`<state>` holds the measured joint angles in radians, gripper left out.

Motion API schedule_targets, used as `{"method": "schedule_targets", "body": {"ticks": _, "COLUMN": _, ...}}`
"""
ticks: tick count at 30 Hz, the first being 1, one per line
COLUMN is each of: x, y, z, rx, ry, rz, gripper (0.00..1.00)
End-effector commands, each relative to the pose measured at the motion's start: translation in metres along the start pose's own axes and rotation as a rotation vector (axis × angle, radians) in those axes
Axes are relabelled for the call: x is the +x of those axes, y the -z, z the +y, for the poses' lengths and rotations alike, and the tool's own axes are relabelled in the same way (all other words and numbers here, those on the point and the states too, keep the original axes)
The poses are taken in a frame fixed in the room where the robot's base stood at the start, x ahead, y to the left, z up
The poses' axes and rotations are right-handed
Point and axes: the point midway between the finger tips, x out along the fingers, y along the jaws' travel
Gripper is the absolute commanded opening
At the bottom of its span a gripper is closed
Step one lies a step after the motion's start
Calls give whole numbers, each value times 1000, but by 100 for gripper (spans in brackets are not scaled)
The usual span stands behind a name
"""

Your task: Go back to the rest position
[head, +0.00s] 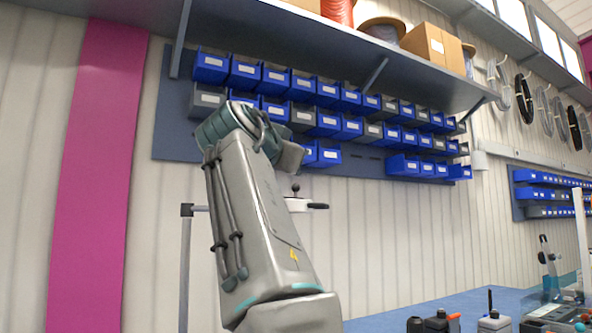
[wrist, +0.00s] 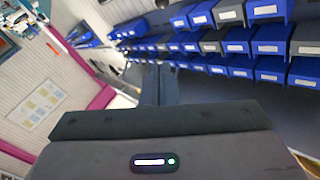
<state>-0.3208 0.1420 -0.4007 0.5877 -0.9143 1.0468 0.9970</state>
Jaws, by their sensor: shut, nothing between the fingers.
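My gripper (wrist: 159,72) shows in the wrist view, its dark fingers together and empty, pointing away past the wall bins. It touches nothing that I can see. In the head view my arm is raised in front of the wall, and its links hide the gripper there.
Rows of blue and grey bins (head: 326,122) hang behind my arm; they also show in the wrist view (wrist: 270,45). A shelf (head: 300,32) with reels and a cardboard box (head: 424,42) juts out above. A blue bench (head: 462,302) with bottles and tools stands lower right.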

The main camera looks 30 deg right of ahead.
Motion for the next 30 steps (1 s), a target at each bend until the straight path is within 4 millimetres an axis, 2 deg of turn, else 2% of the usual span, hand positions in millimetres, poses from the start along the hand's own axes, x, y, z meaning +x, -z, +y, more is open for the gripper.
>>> {"method": "schedule_targets", "body": {"ticks": 3, "x": -9, "y": 0, "z": 0, "rx": 1, "ry": 1, "rz": 0, "gripper": 0}}
{"method": "schedule_targets", "body": {"ticks": 8, "x": -12, "y": 1, "z": 1, "rx": 0, "ry": -2, "rz": 1, "gripper": 0}}
{"method": "schedule_targets", "body": {"ticks": 13, "x": -11, "y": 1, "z": 1, "rx": -4, "ry": -2, "rz": -5, "gripper": 0}}
{"method": "schedule_targets", "body": {"ticks": 17, "x": -1, "y": -7, "z": -1, "rx": -48, "ry": 2, "rz": -63, "gripper": 0}}
{"method": "schedule_targets", "body": {"ticks": 20, "x": 10, "y": -25, "z": -1, "rx": -119, "ry": 15, "rz": -161, "gripper": 0}}
{"method": "schedule_targets", "body": {"ticks": 23, "x": 17, "y": -51, "z": 1, "rx": -205, "ry": 36, "rz": -279, "gripper": 0}}
{"method": "schedule_targets", "body": {"ticks": 30, "x": 11, "y": -113, "z": 13, "rx": -369, "ry": 101, "rz": -521, "gripper": 0}}
